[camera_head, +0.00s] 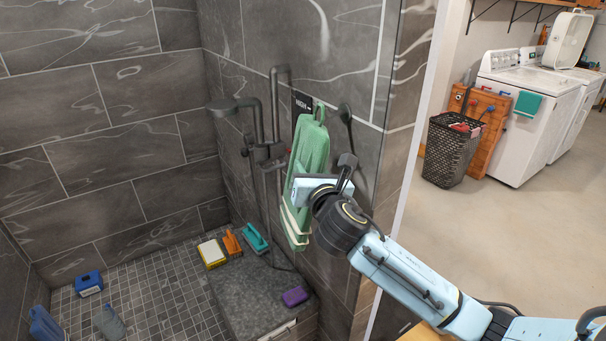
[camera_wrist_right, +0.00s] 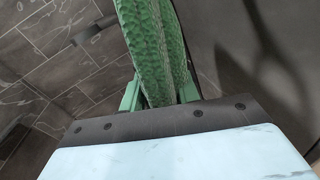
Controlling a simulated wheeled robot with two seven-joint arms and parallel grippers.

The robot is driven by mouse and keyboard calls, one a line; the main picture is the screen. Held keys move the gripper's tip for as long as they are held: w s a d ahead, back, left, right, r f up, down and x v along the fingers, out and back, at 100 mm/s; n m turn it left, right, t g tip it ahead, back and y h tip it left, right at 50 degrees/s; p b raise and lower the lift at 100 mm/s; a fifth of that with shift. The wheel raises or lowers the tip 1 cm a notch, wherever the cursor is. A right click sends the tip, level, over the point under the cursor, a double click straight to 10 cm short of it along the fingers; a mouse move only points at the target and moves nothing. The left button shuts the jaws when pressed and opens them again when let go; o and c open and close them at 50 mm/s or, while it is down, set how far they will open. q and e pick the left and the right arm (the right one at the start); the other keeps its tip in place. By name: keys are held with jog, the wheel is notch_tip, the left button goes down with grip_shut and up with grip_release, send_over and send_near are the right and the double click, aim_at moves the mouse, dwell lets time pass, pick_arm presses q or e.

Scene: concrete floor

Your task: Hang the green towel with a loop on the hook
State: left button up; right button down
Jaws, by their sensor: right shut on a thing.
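The green towel (camera_head: 310,150) hangs folded and upright beside the dark tiled shower wall, with pale stripes near its lower end. Its green loop (camera_head: 320,112) stands up at the top. My right gripper (camera_head: 302,186) is shut on the towel's middle part from the right. In the right wrist view, the towel (camera_wrist_right: 153,45) rises between the two green fingers. A dark round fitting (camera_head: 345,113) on the wall, just right of the loop, may be the hook. I cannot tell whether the loop touches any hook. My left gripper is not in view.
A shower pipe with a hand shower (camera_head: 235,105) is left of the towel. A stone bench (camera_head: 255,297) below holds several brushes and sponges. The wall's corner edge is close on the right. A black basket (camera_head: 452,150) and white washers stand farther off.

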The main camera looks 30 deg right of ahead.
jog(key=d, duration=0.2)
jog(key=d+f, duration=0.1)
jog(key=d, duration=0.1)
jog(key=shift+w, duration=0.15)
dwell(0.4)
dwell(0.5)
jog(key=c, duration=0.9)
grip_release()
jog(key=shift+c, duration=0.2)
jog(key=shift+f, duration=0.1)
jog(key=shift+a, duration=0.1)
